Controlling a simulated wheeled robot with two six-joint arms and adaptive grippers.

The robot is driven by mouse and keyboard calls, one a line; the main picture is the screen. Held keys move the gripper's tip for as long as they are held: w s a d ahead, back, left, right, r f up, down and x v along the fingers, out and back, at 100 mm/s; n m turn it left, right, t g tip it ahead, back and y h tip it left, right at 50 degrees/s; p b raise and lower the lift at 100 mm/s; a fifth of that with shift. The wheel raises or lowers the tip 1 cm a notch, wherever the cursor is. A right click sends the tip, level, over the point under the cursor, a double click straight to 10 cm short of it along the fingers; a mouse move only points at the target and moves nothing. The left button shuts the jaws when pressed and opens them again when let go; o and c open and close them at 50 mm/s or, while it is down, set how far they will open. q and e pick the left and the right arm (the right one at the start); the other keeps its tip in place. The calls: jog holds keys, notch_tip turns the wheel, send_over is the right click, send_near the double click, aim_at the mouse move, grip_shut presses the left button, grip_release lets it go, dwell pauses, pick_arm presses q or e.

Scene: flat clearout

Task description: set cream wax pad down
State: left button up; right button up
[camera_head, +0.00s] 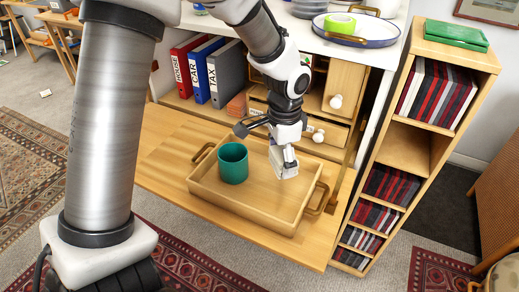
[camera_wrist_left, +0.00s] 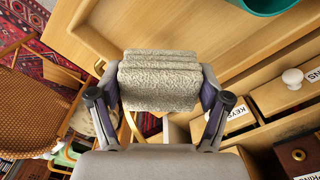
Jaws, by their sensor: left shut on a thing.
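The cream wax pad (camera_wrist_left: 160,82) is a rough, woolly block between the two fingers of my left gripper (camera_wrist_left: 158,98) in the left wrist view. In the head view my left gripper (camera_head: 284,160) points down over the back right part of a wooden tray (camera_head: 255,207), shut on the pad, which shows only as a small pale shape. I cannot tell whether the pad touches the tray. A teal cup (camera_head: 233,163) stands in the tray, left of the gripper. My right gripper is not in view.
The tray with dark handles lies on a fold-down wooden desk leaf (camera_head: 165,150). Behind stand several binders (camera_head: 228,73) and small drawers with white knobs (camera_head: 318,134). A tall shelf of books (camera_head: 390,186) stands at the right. The tray's front floor is clear.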

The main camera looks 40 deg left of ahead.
aim_at(278, 192)
pick_arm(q)
notch_tip(278, 192, down, 9)
jog(key=shift+a+f+b, duration=0.1)
jog(key=shift+b, duration=0.4)
jog(key=shift+w+f, duration=0.1)
jog(key=shift+f, duration=0.1)
jog(key=o, duration=1.2)
jog(key=shift+f, duration=0.1)
notch_tip(278, 192, up, 12)
jog(key=shift+r+p, duration=0.2)
jog(key=shift+p, duration=0.75)
